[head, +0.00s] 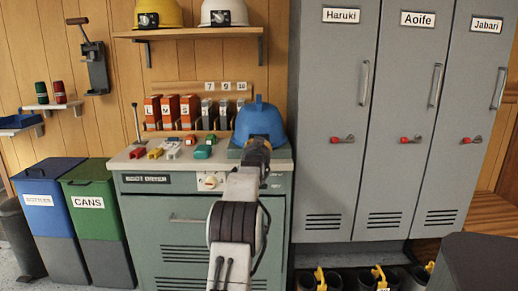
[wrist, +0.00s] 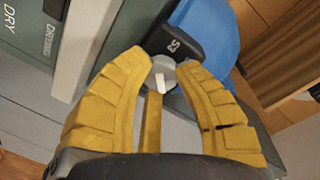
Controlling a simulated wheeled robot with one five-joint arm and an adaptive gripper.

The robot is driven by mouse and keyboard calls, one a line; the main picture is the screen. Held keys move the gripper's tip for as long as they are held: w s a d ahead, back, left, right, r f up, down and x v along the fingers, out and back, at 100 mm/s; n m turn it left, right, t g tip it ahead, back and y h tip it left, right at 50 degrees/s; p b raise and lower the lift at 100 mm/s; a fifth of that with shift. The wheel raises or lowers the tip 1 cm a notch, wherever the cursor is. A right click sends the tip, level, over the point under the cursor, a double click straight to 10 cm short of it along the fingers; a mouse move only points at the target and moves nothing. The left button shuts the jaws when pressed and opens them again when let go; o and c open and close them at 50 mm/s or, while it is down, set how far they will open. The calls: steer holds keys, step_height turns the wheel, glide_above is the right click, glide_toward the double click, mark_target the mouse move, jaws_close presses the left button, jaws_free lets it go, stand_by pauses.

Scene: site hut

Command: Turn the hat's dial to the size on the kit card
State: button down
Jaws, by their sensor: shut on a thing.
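The blue hard hat (head: 259,119) sits on the right end of the cabinet top, and its blue shell (wrist: 222,35) fills the top right of the wrist view. A dark piece (wrist: 175,40) on it carries a small number that I cannot read surely. The round grey dial (wrist: 168,88) with a white pointer mark lies below that piece. My gripper (wrist: 165,69) has its yellow fingers on either side of the dial, closed on it. I cannot make out a kit card in either view.
The cabinet top (head: 128,160) holds several small coloured items left of the hat. Orange and grey boxes stand behind them, under tags 7, 9 and 10. Grey lockers (head: 335,190) rise close on the right. Boots stand below them. A shelf (head: 190,32) with two helmets hangs above.

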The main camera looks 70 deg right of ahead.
steer(key=shift+w, duration=0.15)
stand_by(0.3)
steer(key=c, duration=0.9)
jaws_free()
steer(key=shift+o, duration=0.2)
steer(key=v, duration=1.2)
